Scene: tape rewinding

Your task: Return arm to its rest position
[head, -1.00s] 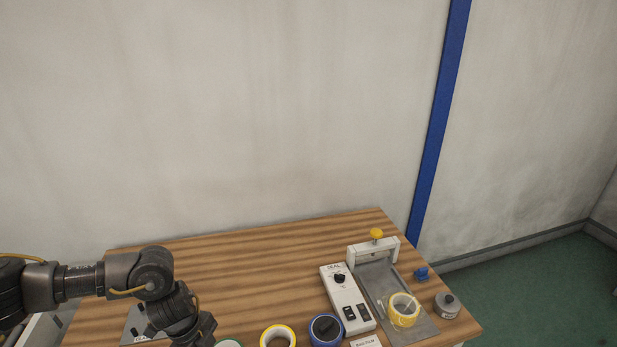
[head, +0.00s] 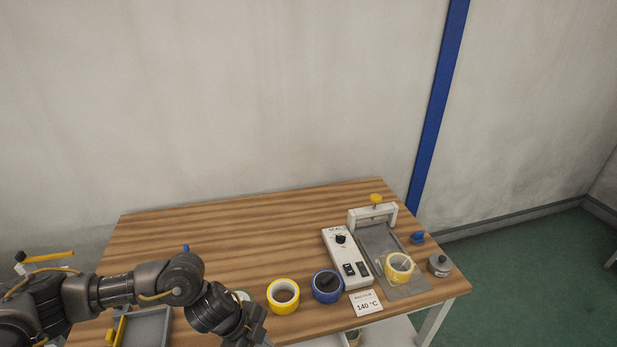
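My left arm comes in from the left in the head view and reaches over the front left of the wooden table (head: 220,220). Its gripper end is at or past the bottom edge of the picture, so its fingers do not show. My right arm and gripper are not in view. A yellow tape roll (head: 271,301) and a blue tape roll (head: 315,290) stand on the table to the right of my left arm. A clear and yellow tape roll (head: 391,276) lies on the grey plate of the sealing device.
The white control box (head: 334,241) stands beside the white-framed sealer (head: 353,219). A card reading 140 °C (head: 366,307), a blue object (head: 417,238) and a grey weight (head: 439,265) are near. A grey tray (head: 150,325) is under my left arm. The table's back is clear.

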